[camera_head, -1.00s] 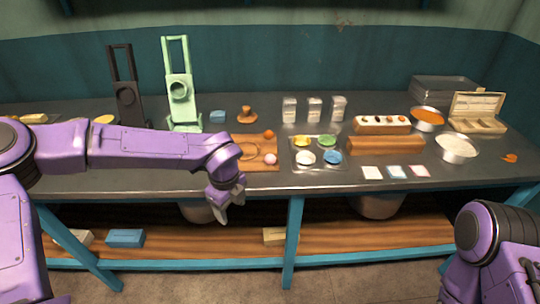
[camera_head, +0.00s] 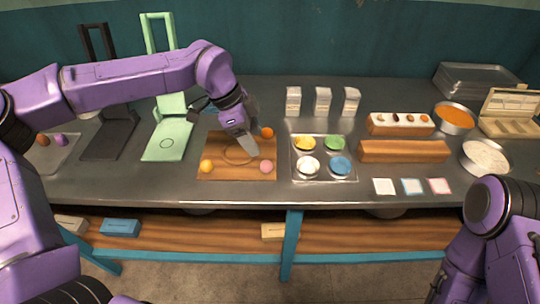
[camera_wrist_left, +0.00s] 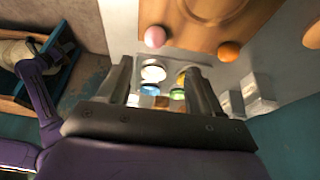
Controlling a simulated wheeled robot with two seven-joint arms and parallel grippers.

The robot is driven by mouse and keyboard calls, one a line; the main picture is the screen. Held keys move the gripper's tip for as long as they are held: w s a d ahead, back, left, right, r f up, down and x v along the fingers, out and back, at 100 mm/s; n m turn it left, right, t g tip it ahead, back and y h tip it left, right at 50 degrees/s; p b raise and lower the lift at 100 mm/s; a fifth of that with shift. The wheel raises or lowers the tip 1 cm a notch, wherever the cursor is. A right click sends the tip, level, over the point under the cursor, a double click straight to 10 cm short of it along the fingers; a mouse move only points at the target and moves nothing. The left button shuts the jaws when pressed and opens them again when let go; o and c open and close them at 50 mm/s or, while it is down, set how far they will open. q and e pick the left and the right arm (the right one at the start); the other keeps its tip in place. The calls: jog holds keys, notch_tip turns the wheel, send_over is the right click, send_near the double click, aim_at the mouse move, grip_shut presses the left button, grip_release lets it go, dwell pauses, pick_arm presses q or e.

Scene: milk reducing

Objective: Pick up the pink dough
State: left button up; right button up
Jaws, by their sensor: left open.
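The pink dough (camera_head: 266,167) is a small ball on the right front part of a wooden board (camera_head: 210,172) on the grey table. It also shows in the left wrist view (camera_wrist_left: 155,36), beyond the fingers and close to the board's edge. My left gripper (camera_head: 246,147) points down above the right part of the board, behind the pink dough and apart from it. In the left wrist view its two fingers (camera_wrist_left: 160,78) are spread with nothing held between them.
An orange ball (camera_head: 267,132) and a yellow ball (camera_head: 206,166) share the board. A tray (camera_head: 325,158) of colored dishes stands just right of it. A green press (camera_head: 168,140) and a dark press (camera_head: 108,140) stand to the left. The table front before the board is clear.

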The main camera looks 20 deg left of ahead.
aim_at(264, 162)
pick_arm(q)
jog(key=x, duration=0.2)
jog(key=p+x, duration=0.1)
jog(key=x, duration=0.2)
jog(key=s+p+x, duration=0.1)
jog(key=x, duration=0.2)
jog(key=shift+a+f, duration=0.1)
jog(key=shift+a, duration=0.15)
jog(key=shift+d+f, duration=0.25)
jog(key=shift+f, duration=0.15)
jog(key=c, duration=1.1)
